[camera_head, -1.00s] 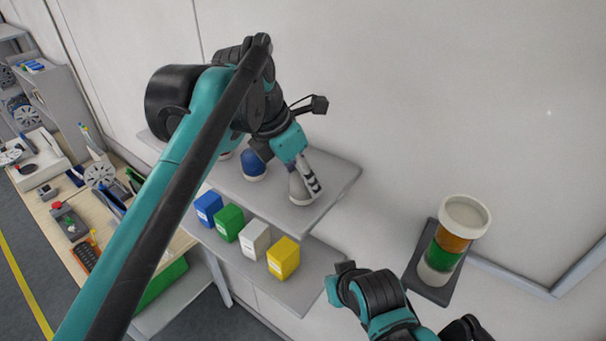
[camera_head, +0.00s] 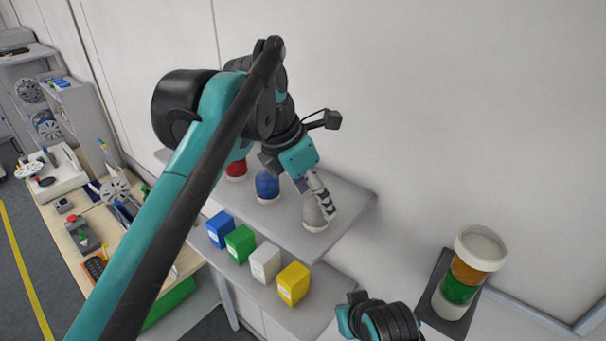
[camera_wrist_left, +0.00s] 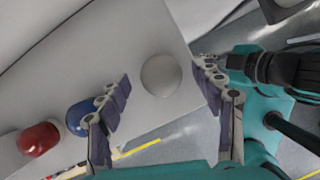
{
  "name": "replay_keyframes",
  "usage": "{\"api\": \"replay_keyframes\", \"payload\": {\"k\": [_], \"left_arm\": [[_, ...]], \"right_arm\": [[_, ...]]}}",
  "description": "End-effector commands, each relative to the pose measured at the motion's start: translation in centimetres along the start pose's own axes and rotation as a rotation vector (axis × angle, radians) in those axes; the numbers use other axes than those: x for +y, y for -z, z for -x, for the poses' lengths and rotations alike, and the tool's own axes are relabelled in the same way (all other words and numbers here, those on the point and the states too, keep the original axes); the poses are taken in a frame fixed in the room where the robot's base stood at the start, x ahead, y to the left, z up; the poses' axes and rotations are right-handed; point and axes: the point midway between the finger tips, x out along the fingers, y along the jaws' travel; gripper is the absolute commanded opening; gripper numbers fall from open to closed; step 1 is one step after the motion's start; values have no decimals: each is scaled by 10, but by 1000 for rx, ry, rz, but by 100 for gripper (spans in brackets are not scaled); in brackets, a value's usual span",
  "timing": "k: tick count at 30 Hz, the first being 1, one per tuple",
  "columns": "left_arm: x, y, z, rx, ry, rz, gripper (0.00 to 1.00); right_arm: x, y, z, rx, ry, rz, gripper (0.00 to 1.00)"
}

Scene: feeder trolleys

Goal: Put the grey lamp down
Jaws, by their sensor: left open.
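The grey lamp (camera_head: 315,216) stands upright on the upper shelf (camera_head: 345,215) near its right end. In the left wrist view the grey lamp (camera_wrist_left: 161,75) shows as a round top between two spread fingers, with a visible gap to each. My left gripper (camera_head: 322,196) is open at the lamp; one finger partly covers it in the head view. In the left wrist view my left gripper (camera_wrist_left: 166,92) holds nothing between its fingers. The fingers of my right gripper do not show.
A blue lamp (camera_head: 267,186) and a red lamp (camera_head: 236,170) stand left of the grey one. Blue, green, white and yellow boxes (camera_head: 293,284) stand on the lower shelf. A cluttered bench (camera_head: 70,245) is at left.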

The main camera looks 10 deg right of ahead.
Motion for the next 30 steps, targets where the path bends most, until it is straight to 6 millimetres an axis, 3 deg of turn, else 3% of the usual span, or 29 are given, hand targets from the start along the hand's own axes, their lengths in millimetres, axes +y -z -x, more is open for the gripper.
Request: {"api": "replay_keyframes", "payload": {"k": [9, 15, 25, 28, 30], "left_arm": [[0, 0, 67, -1, 0, 2, 66], [1, 0, 90, 0, 0, 2, 66], [3, 4, 94, -1, -7, -19, 66], [14, 20, 88, 1, -40, -123, 66], [26, 42, 80, 8, -83, -262, 66]], "right_arm": [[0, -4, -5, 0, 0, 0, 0], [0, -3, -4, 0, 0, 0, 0], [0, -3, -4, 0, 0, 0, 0], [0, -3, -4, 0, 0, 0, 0], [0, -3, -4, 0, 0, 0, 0]]}}
